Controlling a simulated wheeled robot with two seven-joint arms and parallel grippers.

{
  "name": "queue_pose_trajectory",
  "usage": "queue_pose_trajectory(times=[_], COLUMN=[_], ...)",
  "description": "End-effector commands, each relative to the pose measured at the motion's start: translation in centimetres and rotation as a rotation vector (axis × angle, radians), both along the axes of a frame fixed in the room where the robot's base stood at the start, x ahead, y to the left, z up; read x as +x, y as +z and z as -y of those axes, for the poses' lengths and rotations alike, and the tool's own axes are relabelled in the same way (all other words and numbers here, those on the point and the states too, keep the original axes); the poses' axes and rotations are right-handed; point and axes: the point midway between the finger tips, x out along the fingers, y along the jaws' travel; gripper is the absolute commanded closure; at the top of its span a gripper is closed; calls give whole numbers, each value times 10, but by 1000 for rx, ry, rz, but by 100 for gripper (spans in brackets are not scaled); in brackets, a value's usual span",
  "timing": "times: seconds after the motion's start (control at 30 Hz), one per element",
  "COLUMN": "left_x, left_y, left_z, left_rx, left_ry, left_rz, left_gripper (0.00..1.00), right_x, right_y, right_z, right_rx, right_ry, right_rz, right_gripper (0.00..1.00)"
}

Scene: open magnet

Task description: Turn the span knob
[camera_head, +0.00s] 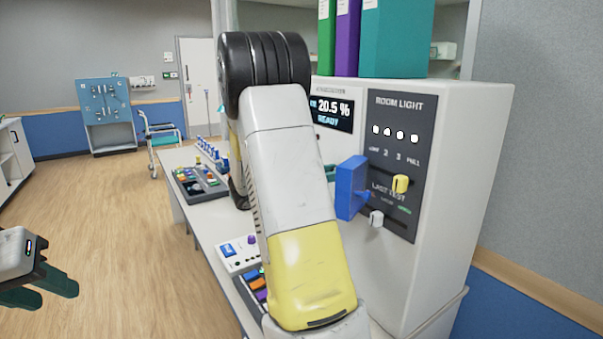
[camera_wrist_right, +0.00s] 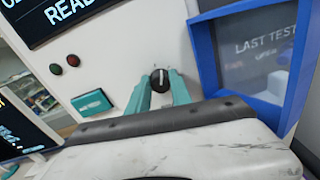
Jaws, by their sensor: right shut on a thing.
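The span knob (camera_wrist_right: 160,79) is a round black knob with a white pointer line on the white analyser front, in the right wrist view. The pointer stands about upright in that picture. My right gripper (camera_wrist_right: 159,86) has its teal fingers on either side of the knob and is shut on it. In the head view my right arm hides the knob and most of that gripper. The analyser display (camera_head: 331,110) reads 20.5 % READY. My left gripper (camera_head: 40,288) is at the left edge of the head view, its teal fingers apart and empty, over the floor.
A blue frame (camera_head: 350,187) sticks out from the front, right beside my right gripper in the wrist view. Yellow (camera_head: 400,184) and white (camera_head: 376,218) sliders sit on the dark panel. Open floor lies left.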

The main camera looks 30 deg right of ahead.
Motion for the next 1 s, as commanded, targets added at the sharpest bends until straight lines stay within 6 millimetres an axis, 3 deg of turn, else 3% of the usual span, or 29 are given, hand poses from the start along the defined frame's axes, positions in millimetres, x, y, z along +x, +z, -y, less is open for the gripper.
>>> queue_pose_trajectory(times=[0.67,0.7,0.77,0.8,1.0], left_x=[0,0,0,0,0], left_y=[0,0,0,0,0], left_z=[0,0,0,0,0], left_rx=[0,0,0,0,0], left_ry=[0,0,0,0,0], left_rz=[0,0,0,0,0], left_gripper=[64,64,64,64,64], right_x=[0,0,0,0,0], right_y=[0,0,0,0,0], right_z=[-1,-1,-1,-1,0], right_rx=[7,7,7,7,7], right_ry=[1,1,1,1,0], right_rz=[77,77,77,77,76], right_gripper=[100,68,57,52,52])
